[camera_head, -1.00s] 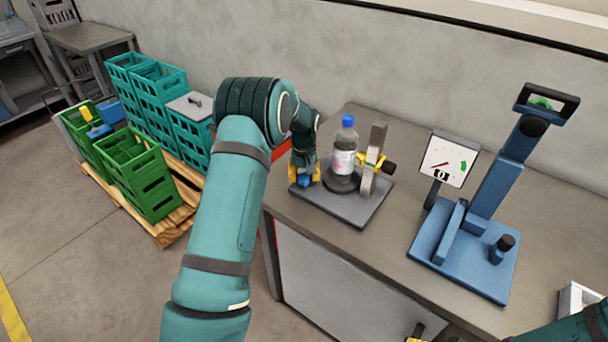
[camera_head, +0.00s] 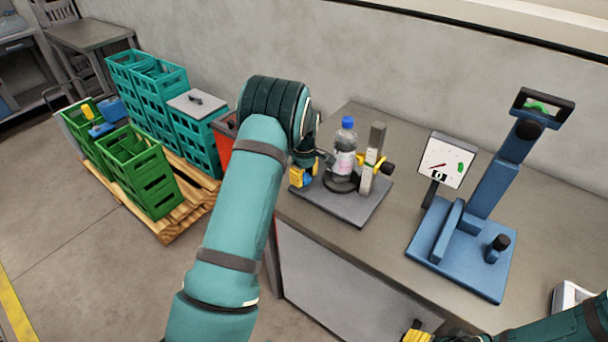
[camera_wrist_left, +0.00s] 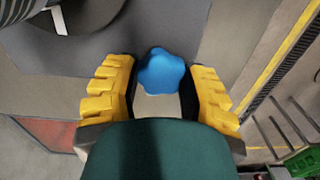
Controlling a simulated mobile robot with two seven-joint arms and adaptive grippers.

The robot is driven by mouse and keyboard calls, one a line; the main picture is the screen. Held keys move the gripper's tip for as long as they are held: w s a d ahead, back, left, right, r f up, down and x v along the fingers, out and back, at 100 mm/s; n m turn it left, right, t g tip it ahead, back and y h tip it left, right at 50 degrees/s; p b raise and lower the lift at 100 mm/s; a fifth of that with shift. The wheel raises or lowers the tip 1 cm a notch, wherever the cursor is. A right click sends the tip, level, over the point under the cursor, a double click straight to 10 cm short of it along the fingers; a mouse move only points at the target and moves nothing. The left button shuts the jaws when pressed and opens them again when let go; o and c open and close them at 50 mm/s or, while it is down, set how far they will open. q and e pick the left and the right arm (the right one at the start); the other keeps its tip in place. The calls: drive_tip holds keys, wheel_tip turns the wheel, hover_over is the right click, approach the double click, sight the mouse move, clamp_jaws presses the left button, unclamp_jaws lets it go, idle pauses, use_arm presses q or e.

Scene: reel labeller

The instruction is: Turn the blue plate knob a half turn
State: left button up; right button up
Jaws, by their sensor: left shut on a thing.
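The blue plate knob (camera_wrist_left: 161,72) is a lobed knob between the yellow fingers of my left gripper (camera_wrist_left: 160,88) in the left wrist view. My left gripper is shut on it. In the head view the left gripper (camera_head: 302,178) is at the left corner of the dark grey plate (camera_head: 345,208), and the knob is mostly hidden by the fingers. A clear bottle with a blue cap (camera_head: 347,122) stands upright on the plate, beside a grey post with a yellow clamp. My right gripper (camera_head: 416,334) shows only partly at the bottom edge.
A blue stand (camera_head: 460,255) with a tilted arm and a dial gauge (camera_head: 446,162) stands right of the plate on the grey table. Green and teal crates (camera_head: 160,110) are on a pallet at left. The table front between plate and stand is clear.

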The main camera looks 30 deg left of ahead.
sight(304, 177)
use_arm(q)
drive_tip(key=shift+s+d+f+n, duration=0.1)
drive_tip(key=shift+s+f+n, duration=0.05)
drive_tip(key=shift+n, duration=0.25)
drive_tip(key=o, duration=1.2)
wheel_tip(304, 177, up, 12)
drive_tip(key=shift+r, duration=0.1)
idle(0.4)
